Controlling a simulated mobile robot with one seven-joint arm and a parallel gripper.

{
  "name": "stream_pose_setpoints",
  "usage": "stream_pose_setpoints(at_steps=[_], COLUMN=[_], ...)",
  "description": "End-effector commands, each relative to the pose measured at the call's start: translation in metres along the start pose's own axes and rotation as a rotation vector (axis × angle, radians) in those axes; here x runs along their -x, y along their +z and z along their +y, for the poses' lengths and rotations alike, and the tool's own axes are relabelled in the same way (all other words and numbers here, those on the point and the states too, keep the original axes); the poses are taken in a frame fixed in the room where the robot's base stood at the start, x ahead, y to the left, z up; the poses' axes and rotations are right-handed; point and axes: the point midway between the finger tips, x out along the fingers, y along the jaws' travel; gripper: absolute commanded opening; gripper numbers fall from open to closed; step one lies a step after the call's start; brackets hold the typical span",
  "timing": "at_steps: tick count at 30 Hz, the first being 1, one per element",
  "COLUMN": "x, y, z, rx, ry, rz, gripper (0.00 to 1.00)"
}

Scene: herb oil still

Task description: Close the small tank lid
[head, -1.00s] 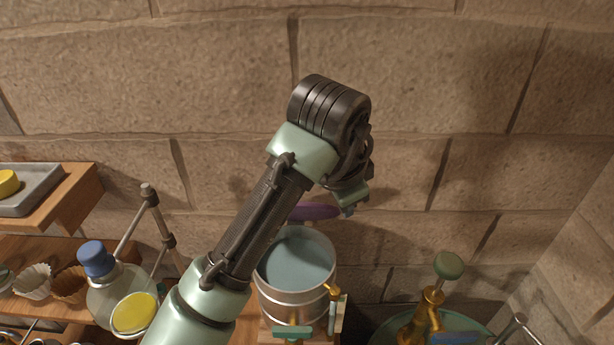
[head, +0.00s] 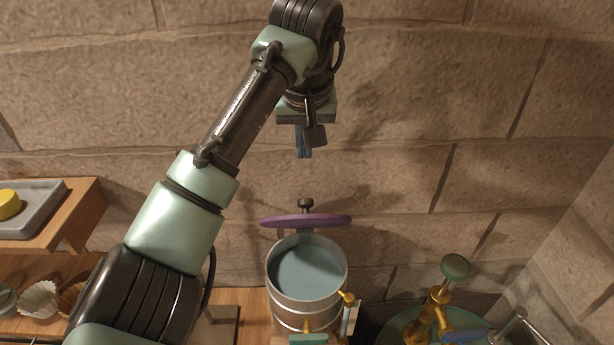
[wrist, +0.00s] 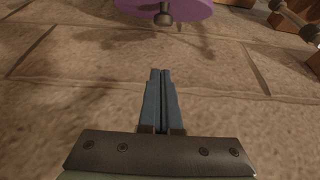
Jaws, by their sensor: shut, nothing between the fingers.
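The small tank (head: 306,292) is an open metal cylinder with blue-grey inside, at the lower middle of the head view. Its purple lid (head: 306,221) stands raised at the tank's back rim, seen nearly edge-on, with a dark knob (head: 306,204) on its far side. In the wrist view the lid (wrist: 172,7) shows at the top edge, with its knob (wrist: 163,18) toward me. My gripper (head: 304,154) is shut and empty, pointing down above and behind the lid, apart from it. Its blue fingers (wrist: 158,75) are together in the wrist view.
A stone wall (head: 420,90) rises close behind the tank. Brass fittings with a green knob (head: 456,267) stand at the right. At the left, a wooden shelf (head: 85,215) holds a grey tray (head: 40,215) with a yellow round thing (head: 8,204).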

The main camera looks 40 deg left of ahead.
Motion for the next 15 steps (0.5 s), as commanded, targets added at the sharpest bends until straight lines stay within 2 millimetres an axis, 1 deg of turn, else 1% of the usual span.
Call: stream_pose_setpoints(at_steps=[7, 12, 15], x=[-0.052, -0.055, -0.058], y=[0.0, 0.021, 0.029], z=[-0.001, 0.0, -0.001], rx=[0.0, -0.003, -0.002], ry=[-0.002, 0.001, 0.0], rz=[-0.006, -0.002, 0.0], gripper=[0.0, 0.0, 0.0])
